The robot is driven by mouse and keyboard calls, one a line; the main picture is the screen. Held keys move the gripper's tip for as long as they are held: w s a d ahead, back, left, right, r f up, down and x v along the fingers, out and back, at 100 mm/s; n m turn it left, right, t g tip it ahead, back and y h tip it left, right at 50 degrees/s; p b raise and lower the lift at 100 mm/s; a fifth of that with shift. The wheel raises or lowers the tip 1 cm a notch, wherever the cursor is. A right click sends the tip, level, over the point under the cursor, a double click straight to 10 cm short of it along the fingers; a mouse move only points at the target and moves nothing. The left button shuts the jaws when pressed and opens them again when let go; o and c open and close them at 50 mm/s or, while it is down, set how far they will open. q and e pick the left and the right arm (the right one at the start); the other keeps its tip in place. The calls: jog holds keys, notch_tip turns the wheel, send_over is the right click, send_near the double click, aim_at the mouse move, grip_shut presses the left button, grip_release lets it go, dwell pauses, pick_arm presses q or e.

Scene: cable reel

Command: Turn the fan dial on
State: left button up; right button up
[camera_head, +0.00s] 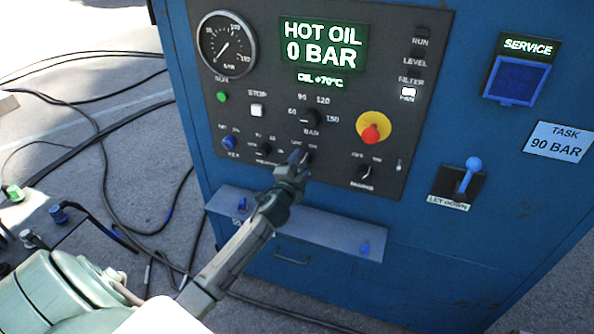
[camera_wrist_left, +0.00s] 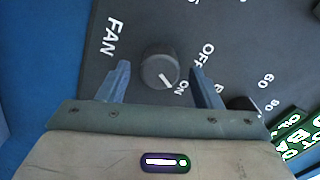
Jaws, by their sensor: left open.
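The fan dial (camera_wrist_left: 160,68) is a round dark knob between the FAN label and the OFF and ON marks in the left wrist view. Its white pointer line points toward ON. My left gripper (camera_wrist_left: 161,85) is open, with one blue-grey finger on each side of the dial; gaps show between fingers and knob. In the head view my left gripper (camera_head: 297,163) is at the lower middle of the dark control panel (camera_head: 340,90) and largely hides the dial there. My right gripper is not in view.
Neighbouring knobs include the pressure selector (camera_head: 309,117) above and another dial (camera_head: 364,172) to the right. A red-and-yellow stop button (camera_head: 374,128) sits close by. A blue shelf (camera_head: 320,232) juts out below the panel. Cables (camera_head: 105,130) lie on the floor at left.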

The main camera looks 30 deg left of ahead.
pick_arm(q)
jog(key=shift+s+d+f, duration=0.1)
jog(key=shift+s+f, duration=0.05)
jog(key=shift+s, duration=0.25)
jog(key=b+v, duration=0.3)
jog(key=v, duration=0.7)
